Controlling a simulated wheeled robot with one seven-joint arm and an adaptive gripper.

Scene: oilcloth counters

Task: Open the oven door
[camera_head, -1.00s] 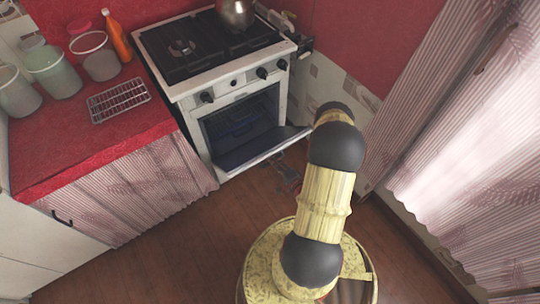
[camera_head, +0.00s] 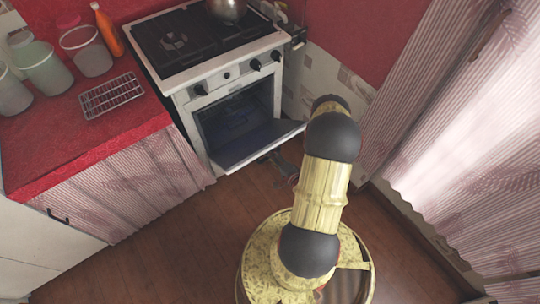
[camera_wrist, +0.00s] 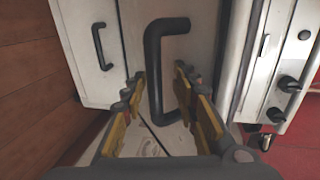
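The white oven (camera_head: 225,78) stands against the back wall in the head view. Its door (camera_head: 245,148) hangs partly open, tilted out and down, and the dark oven cavity (camera_head: 235,112) shows above it. In the wrist view, the door front (camera_wrist: 205,40) carries a black bar handle (camera_wrist: 154,75). My gripper (camera_wrist: 162,78) is open, with its fingers on either side of this handle and gaps visible. In the head view my gripper (camera_head: 287,170) is by the door's right end, partly hidden by my arm. I cannot tell whether a finger touches the handle.
A lower white panel with a smaller black handle (camera_wrist: 102,46) is beside the door in the wrist view. Stove knobs (camera_wrist: 288,84) are at right. A red counter (camera_head: 60,135) with jars and a wire rack (camera_head: 112,95) stands left. Wood floor (camera_head: 170,250) in front is clear.

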